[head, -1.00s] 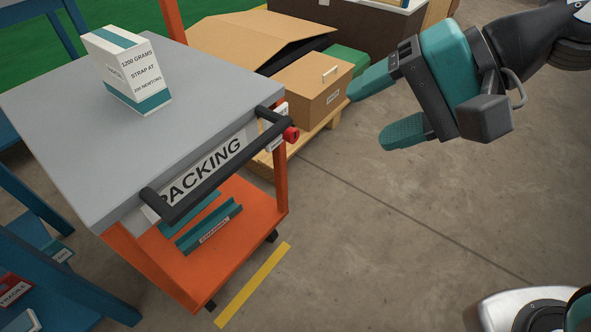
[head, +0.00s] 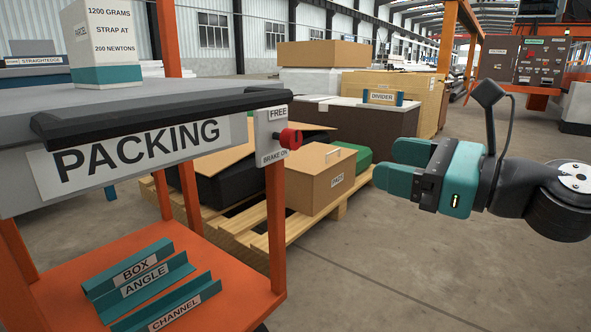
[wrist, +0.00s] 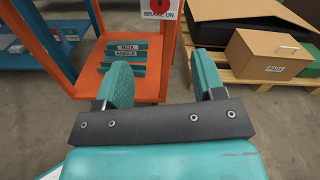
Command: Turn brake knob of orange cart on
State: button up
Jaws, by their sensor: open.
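The orange cart (head: 278,230) stands at left in the head view, with a grey top, a black handle bar (head: 150,117) and a PACKING sign. The red brake knob (head: 290,138) sits on a pale plate (head: 271,135) at the cart's right corner. The plate reads FREE above and BRAKE ON below. The knob also shows at the top edge of the wrist view (wrist: 158,6), partly cut off, above the BRAKE ON label. My gripper (head: 392,165) is open and empty, to the right of the knob and apart from it. Its teal fingers (wrist: 163,75) point toward the cart's side.
A white box (head: 103,45) stands on the cart top. Teal channel pieces (head: 150,285) lie on its lower shelf. Behind the knob, a pallet (head: 290,235) holds cardboard boxes (head: 320,180). The floor at right is clear.

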aim_at(297, 142)
jog(key=p+x, duration=1.5)
jog(key=x, duration=0.1)
jog(key=shift+a+r, duration=0.1)
jog(key=shift+w+a, duration=0.45)
jog(key=c, duration=0.9)
